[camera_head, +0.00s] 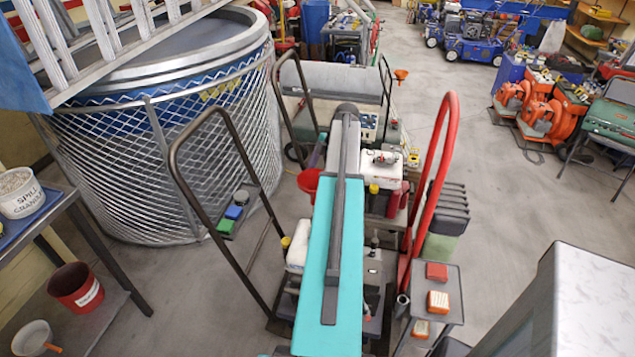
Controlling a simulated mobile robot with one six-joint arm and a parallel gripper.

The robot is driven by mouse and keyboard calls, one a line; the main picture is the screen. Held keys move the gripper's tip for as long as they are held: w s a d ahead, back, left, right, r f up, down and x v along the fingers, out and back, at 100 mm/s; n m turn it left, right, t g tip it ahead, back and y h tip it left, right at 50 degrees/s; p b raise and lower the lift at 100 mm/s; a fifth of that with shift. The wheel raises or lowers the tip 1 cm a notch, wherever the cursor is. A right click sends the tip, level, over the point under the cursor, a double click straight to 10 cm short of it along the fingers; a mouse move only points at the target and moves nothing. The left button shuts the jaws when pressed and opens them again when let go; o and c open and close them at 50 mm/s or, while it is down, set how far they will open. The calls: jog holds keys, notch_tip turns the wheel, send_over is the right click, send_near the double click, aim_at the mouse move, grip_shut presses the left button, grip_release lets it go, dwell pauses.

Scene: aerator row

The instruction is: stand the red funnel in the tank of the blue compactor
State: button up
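A red, round-rimmed vessel (308,180), possibly the red funnel, shows just left of my teal arm, which hides part of it. A smaller orange-red funnel shape (401,74) stands farther back, right of the grey roller-like machine. Blue wheeled machines (471,45) stand at the back right. I cannot tell which machine is the blue compactor, and no tank opening is clear on them. My arm reaches forward up the middle of the view. My gripper does not show.
A large mesh-caged tank (180,125) fills the left. A red bucket (75,286) and a white granules bucket (20,193) are at the left table. A machine with a white tank (383,162) stands beside my arm. Orange machines (545,112) stand right. Grey floor (445,90) is open between.

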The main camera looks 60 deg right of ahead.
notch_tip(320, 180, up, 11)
jog(key=p, duration=0.4)
jog(key=shift+p, duration=0.3)
dwell(0.6)
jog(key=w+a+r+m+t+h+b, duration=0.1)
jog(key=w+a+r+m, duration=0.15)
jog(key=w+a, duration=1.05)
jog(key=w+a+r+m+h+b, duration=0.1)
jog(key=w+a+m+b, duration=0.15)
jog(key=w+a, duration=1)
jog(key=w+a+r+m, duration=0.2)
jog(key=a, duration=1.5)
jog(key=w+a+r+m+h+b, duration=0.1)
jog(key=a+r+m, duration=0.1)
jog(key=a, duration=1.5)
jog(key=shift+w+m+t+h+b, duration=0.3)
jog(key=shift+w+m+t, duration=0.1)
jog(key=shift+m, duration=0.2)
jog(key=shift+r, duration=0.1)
